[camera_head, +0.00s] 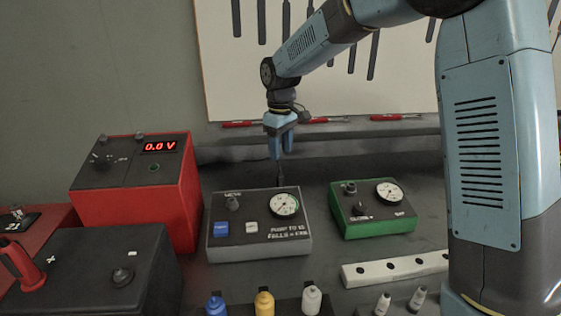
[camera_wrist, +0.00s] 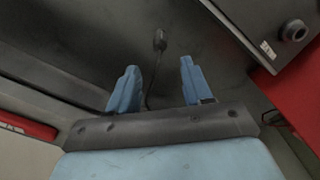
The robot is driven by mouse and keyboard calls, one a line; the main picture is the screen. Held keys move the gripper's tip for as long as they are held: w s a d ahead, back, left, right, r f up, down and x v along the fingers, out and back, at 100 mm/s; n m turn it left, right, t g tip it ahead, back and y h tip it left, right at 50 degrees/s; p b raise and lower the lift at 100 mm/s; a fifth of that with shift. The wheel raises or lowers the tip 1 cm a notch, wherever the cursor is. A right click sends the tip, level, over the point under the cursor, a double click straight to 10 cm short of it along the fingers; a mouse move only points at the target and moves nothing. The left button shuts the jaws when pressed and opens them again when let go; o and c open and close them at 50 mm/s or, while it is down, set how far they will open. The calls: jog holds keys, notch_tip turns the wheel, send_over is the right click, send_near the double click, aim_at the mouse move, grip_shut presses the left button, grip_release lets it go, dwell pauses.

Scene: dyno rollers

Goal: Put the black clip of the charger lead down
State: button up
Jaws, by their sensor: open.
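My gripper (camera_head: 283,150) hangs behind the grey gauge box, its blue fingers pointing down. In the wrist view the two fingers of my gripper (camera_wrist: 158,68) are apart with nothing pressed between them. A small black piece, which looks like the black clip (camera_wrist: 160,40), lies beyond the fingertips, between their lines. A thin dark lead runs from it back between the fingers. In the head view a dark thin shape, likely the clip (camera_head: 280,173), shows just below the fingers; the grey box partly hides it. The red charger (camera_head: 135,190) reads 0.0 V.
A black battery (camera_head: 90,275) with a red clip (camera_head: 25,265) stands front left. The grey gauge box (camera_head: 258,225) and green gauge box (camera_head: 372,208) stand on the bench. Red-handled tools (camera_head: 395,117) lie on the back ledge. Small bottles (camera_head: 264,302) stand in front.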

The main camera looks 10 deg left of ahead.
jog(key=shift+r, duration=0.7)
jog(key=s+d+r+m+t, duration=0.1)
jog(key=s+d+r+m, duration=0.1)
jog(key=s+d+r, duration=0.3)
jog(key=s+d+r+m+t, duration=0.1)
jog(key=s+d+r+m, duration=0.1)
jog(key=d, duration=0.6)
jog(key=s+d+r+m+t, duration=0.1)
jog(key=s+d+r+m, duration=0.1)
jog(key=s+d+r, duration=0.3)
jog(key=s+d+f+m+t, duration=0.2)
jog(key=s+d+m, duration=0.4)
jog(key=s+d, duration=0.8)
jog(key=shift+s+d+t, duration=0.3)
jog(key=shift+s, duration=0.95)
